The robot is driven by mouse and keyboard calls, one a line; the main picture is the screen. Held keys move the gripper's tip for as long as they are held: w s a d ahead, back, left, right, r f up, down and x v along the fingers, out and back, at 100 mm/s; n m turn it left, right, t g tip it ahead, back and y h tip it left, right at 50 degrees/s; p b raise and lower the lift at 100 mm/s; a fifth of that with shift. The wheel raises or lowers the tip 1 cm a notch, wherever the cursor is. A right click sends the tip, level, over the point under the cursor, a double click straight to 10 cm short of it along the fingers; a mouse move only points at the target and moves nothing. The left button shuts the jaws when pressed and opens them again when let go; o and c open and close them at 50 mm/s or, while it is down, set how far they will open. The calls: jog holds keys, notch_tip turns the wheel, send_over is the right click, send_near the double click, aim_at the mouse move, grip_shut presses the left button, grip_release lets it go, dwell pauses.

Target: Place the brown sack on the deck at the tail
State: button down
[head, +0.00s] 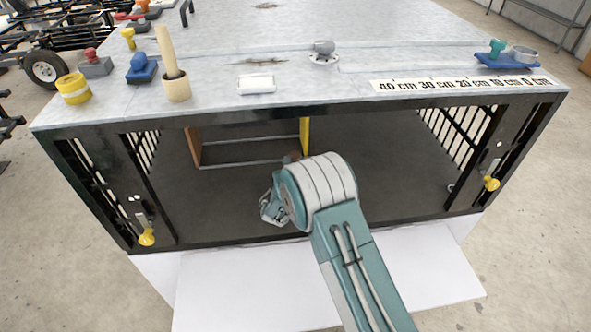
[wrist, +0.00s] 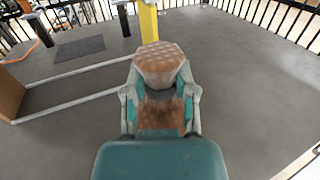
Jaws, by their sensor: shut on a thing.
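The brown sack (wrist: 160,62) is between the fingers of my gripper (wrist: 160,86) in the wrist view, and the gripper is shut on it. A brown part also shows lower between the fingers. The sack is over the dark grey deck (wrist: 235,90); I cannot tell its height above it. In the head view the deck (head: 235,205) lies inside a black-framed cage, and my arm reaches in through the open near side.
A yellow post (wrist: 149,22) stands just beyond the sack, with pale rails (wrist: 75,75) and a brown panel (wrist: 12,95) at left. Barred walls (head: 458,130) edge the deck. The cage's grey top (head: 300,88) carries several small items. A white board (head: 240,290) lies below the opening.

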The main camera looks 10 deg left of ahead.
jog(key=shift+w+f, duration=0.7)
jog(key=shift+f, duration=0.05)
jog(key=shift+w+f, duration=0.15)
jog(key=shift+f, duration=1.5)
jog(key=shift+d+f, duration=0.1)
jog(key=shift+c, duration=2.1)
grip_release()
jog(key=s+a, duration=0.1)
jog(key=s, duration=1.1)
jog(key=shift+a, duration=0.15)
